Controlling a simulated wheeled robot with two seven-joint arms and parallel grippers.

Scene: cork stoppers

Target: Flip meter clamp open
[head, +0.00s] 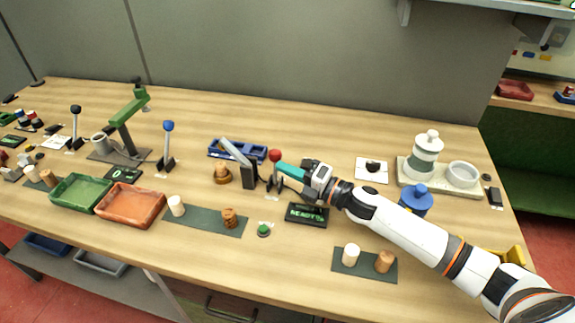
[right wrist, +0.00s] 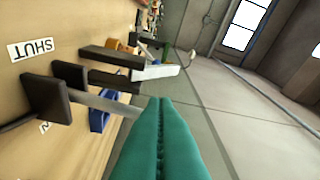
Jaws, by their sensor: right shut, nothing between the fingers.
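A lever with a red knob (head: 275,155) stands upright on a dark base near the middle of the table. In the right wrist view its dark base (right wrist: 45,96) and grey shaft (right wrist: 103,103) show, the shaft running towards my fingertips; the knob is not visible there. My right gripper (head: 281,167) has its teal fingers shut and empty, tips close to the lever just below the knob; I cannot tell if they touch. Left of the lever stands a dark upright device with a tilted pale arm (head: 237,150); the arm also shows in the right wrist view (right wrist: 155,72).
A label reading SHUT (right wrist: 33,48) lies beside the lever base. A READY display (head: 306,214) sits below my right gripper. A blue tray (head: 216,156) is behind the device, a cork in a round holder (head: 221,178) left of it. A blue container (head: 416,197) stands near my right arm.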

